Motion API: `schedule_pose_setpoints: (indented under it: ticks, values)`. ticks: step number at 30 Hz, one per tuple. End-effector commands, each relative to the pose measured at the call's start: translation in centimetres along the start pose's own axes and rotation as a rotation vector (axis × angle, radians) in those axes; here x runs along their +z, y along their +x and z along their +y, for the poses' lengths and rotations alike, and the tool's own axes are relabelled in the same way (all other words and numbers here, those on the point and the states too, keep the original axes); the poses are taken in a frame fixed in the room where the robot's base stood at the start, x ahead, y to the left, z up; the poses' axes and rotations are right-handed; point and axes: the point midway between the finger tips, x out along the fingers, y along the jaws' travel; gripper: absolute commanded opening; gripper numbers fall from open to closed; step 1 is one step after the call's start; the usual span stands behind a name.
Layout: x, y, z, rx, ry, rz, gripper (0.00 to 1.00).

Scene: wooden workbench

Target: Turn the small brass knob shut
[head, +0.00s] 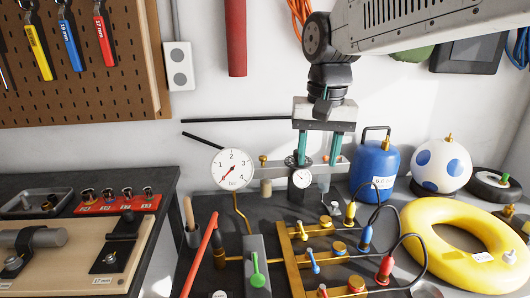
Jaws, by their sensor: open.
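My gripper (318,163) points down with its two teal fingers apart and nothing visible between them. Its fingertips are at the grey bar (282,173) behind the manifold, near a small dial gauge (301,178); I cannot tell if they touch it. Several brass knobs show. A small one (263,159) stands upright at the bar's left end, left of my gripper. I cannot tell which is the task's knob, or whether any is shut.
A larger gauge (232,169) stands left of the bar. A blue gas bottle (375,171) stands close right of my gripper. Hoses with yellow, blue and red (385,266) connectors loop beside the manifold. A yellow ring (423,255) lies at right. A red rod (201,253) leans at left.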

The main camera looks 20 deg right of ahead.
Motion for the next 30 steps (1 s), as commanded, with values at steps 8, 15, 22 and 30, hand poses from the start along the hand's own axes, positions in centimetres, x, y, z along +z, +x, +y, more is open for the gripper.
schedule_pose_setpoints:
  ticks: [8, 15, 22, 30]
  values:
    - [-12.4, 0.9, -6.0, 0.018, 0.27, -0.034, 0.46]
    - [-20.7, 4.2, -10.3, 0.035, 0.47, -0.05, 0.46]
    - [-23.9, 6.2, -12.0, 0.042, 0.562, -0.056, 0.46]
    - [-24.0, 9.4, -12.1, 0.045, 0.571, -0.058, 0.46]
